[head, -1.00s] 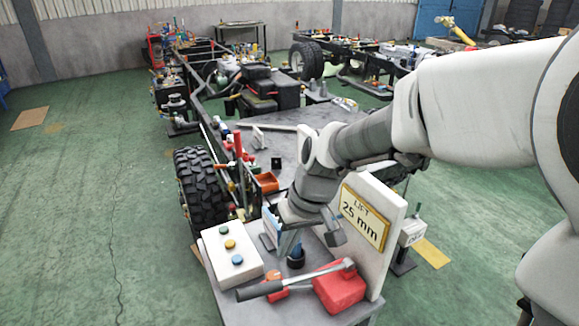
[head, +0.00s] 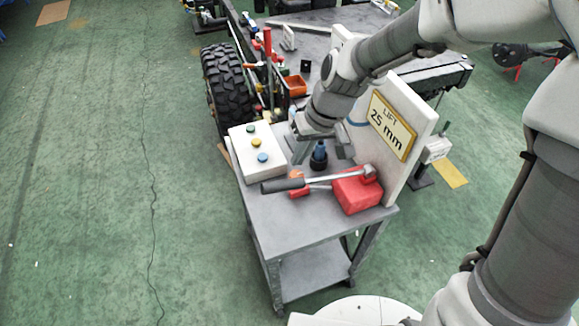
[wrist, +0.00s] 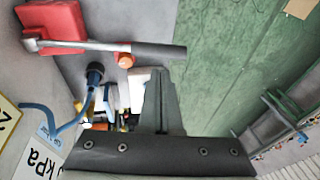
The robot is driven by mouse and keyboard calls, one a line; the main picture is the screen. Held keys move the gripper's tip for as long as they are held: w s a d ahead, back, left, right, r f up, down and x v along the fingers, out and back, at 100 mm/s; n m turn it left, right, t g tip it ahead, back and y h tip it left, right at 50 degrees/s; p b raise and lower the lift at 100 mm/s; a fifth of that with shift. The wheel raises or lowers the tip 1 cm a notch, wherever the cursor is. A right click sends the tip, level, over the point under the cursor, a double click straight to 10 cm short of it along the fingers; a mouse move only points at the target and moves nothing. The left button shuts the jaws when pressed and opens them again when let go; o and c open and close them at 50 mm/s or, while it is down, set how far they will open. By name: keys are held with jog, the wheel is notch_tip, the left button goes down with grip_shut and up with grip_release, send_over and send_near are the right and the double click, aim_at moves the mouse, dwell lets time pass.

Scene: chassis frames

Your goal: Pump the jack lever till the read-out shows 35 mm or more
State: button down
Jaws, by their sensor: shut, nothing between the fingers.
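The red jack (head: 357,193) sits on a grey cart top. Its lever (head: 284,186) has a dark grip and a metal shaft, and points left, slightly above the top. In the wrist view the lever's grip (wrist: 158,50) crosses just beyond my fingertips, with the red jack (wrist: 50,22) at upper left. The read-out (head: 388,127) on a pale upright panel shows "LIFT 25 mm". My gripper (head: 300,154) is over the cart, behind the lever; its fingers are partly hard to make out. In the wrist view my gripper (wrist: 158,72) is shut and empty, apart from the grip.
A white box (head: 257,152) with green, yellow and blue buttons stands left of my gripper. A dark-blue fitting (head: 319,156) stands behind the lever. The cart's front top (head: 300,222) is clear. A tyre (head: 228,88) stands behind.

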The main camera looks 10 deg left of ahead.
aim_at(284, 183)
jog(key=x, duration=0.9)
jog(key=shift+f, duration=0.1)
